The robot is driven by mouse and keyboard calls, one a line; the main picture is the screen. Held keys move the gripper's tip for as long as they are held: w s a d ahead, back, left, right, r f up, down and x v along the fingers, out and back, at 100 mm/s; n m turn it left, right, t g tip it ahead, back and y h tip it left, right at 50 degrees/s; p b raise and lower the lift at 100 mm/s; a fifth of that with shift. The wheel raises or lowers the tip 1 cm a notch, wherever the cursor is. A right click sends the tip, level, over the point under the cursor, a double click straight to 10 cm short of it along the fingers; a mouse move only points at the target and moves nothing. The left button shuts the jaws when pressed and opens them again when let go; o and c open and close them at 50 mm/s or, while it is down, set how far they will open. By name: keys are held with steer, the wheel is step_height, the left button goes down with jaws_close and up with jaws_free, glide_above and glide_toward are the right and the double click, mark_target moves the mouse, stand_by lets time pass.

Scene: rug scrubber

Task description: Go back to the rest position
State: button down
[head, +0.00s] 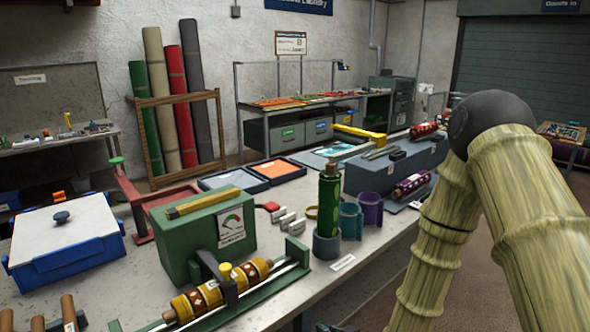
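My arm (440,235), pale bamboo-like links with a black joint, fills the right side of the head view. It bends at the black joint and runs down out of the bottom edge, to the right of the workbench (372,262). My gripper is not clearly in view, so I cannot see its fingers or whether it holds anything.
On the bench stand a green gauge box (205,235), a patterned roller (222,287) in a green cradle, a dark green roll (328,200) upright in a grey cup, and a blue bin (68,250) with a white lid. Floor shows between bench and arm.

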steer(key=s+d+f+m+g+h, duration=0.2)
steer(key=s+d+f+g, duration=0.15)
steer(key=s+f, duration=0.45)
steer(key=s+d+f+m+g+h, duration=0.1)
steer(key=s+d+f+g+h, duration=0.1)
steer(key=s+d+f, duration=0.45)
steer(key=s+d+f+m+g+h, duration=0.1)
steer(key=s+f, duration=0.3)
steer(key=s, duration=0.5)
steer(key=s+d+f+m+g+h, duration=0.1)
steer(key=s+d+f+g+h, duration=0.1)
steer(key=s, duration=0.8)
steer(key=shift+s+d+f+m+g, duration=0.15)
steer(key=shift+d+f+m+g, duration=0.25)
steer(key=shift+d+f+g, duration=0.55)
